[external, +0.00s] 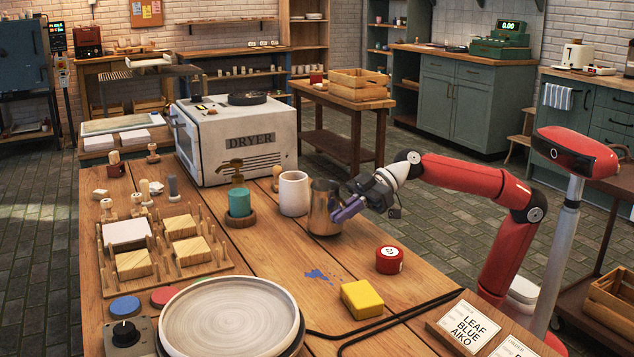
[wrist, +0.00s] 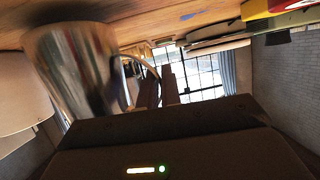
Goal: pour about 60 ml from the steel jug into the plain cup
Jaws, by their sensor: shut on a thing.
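The steel jug (external: 324,208) is upright beside the plain cup, to its right in the external view. I cannot tell whether its base touches the table. My gripper (external: 345,209) is at the jug's right side, shut on its handle. In the wrist view the jug (wrist: 78,72) is blurred, with its curved handle (wrist: 148,68) reaching to my fingers (wrist: 160,90). The plain cup (external: 293,193) is white and stands upright on the wooden table. A pale rounded form (wrist: 20,85) at the wrist view's left edge is probably this cup. The contents of both are hidden.
The dryer (external: 236,139) is behind. A red tin (external: 389,260), yellow block (external: 362,299), blue spill (external: 319,276) and wheel (external: 230,318) are nearer the camera.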

